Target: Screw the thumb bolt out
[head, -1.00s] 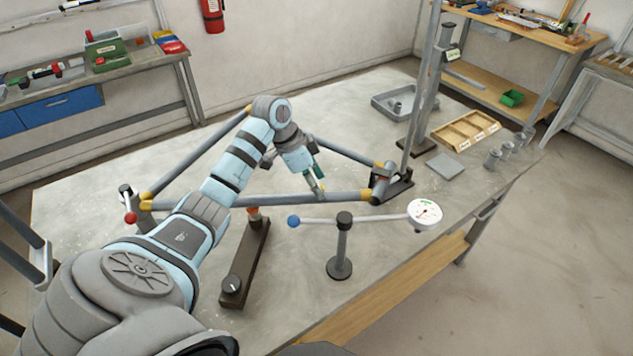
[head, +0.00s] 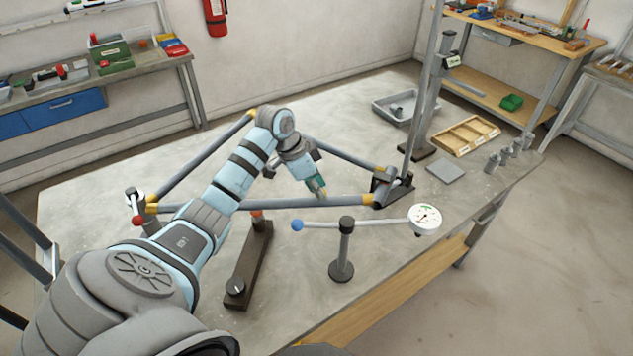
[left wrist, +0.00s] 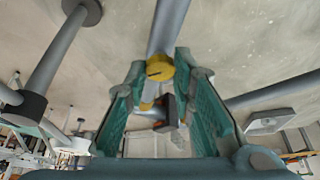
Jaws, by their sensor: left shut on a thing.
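I cannot make out a thumb bolt for certain in either view. A tube frame lies on the bench, with grey tubes and yellow collars. My left gripper (head: 318,191) reaches down onto its front tube (head: 280,203), right of the middle, and is shut on it. The fingers hide the exact contact. In the left wrist view the green-padded fingers (left wrist: 160,75) stand on either side of a grey tube (left wrist: 170,25) with a yellow collar (left wrist: 159,69). A dark bracket with a small red part shows beyond. My right gripper is not in view.
A dial gauge (head: 425,217) on a stand (head: 342,255) and a dark lever block (head: 247,265) stand in front of the frame. A red-knobbed clamp (head: 137,210) is at the left corner. A tray (head: 398,118) and a wooden box (head: 465,136) lie behind. Bench inside the frame is clear.

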